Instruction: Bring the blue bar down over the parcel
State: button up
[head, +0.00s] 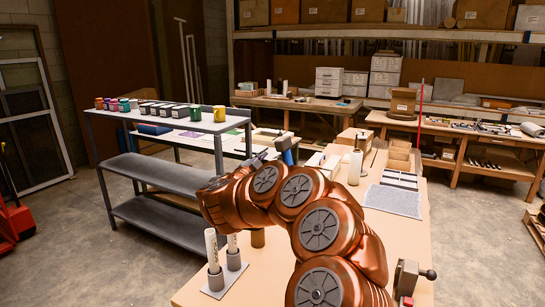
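A short blue piece (285,143), which looks like the blue bar, stands up just beyond my arm near the far left side of the long table. The arm hides its lower part and whatever is under it. My copper-coloured arm reaches from the lower right over the table. A small dark grey part (259,157) beyond the arm, just left of the blue piece, seems to be my gripper. Its fingers cannot be made out, nor whether it touches the blue piece. I cannot pick out the parcel for sure; a cardboard box (354,137) stands farther back on the table.
The long table (408,235) holds a white roll (355,167), a grey mat (392,200), white tubes in a holder (213,250) and a grey device with a black knob (408,278). A grey shelf rack (165,172) with cans stands left. Open floor lies between.

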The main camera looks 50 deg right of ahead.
jog(key=shift+p+x, duration=0.45)
jog(key=shift+x, duration=1.6)
grip_shut()
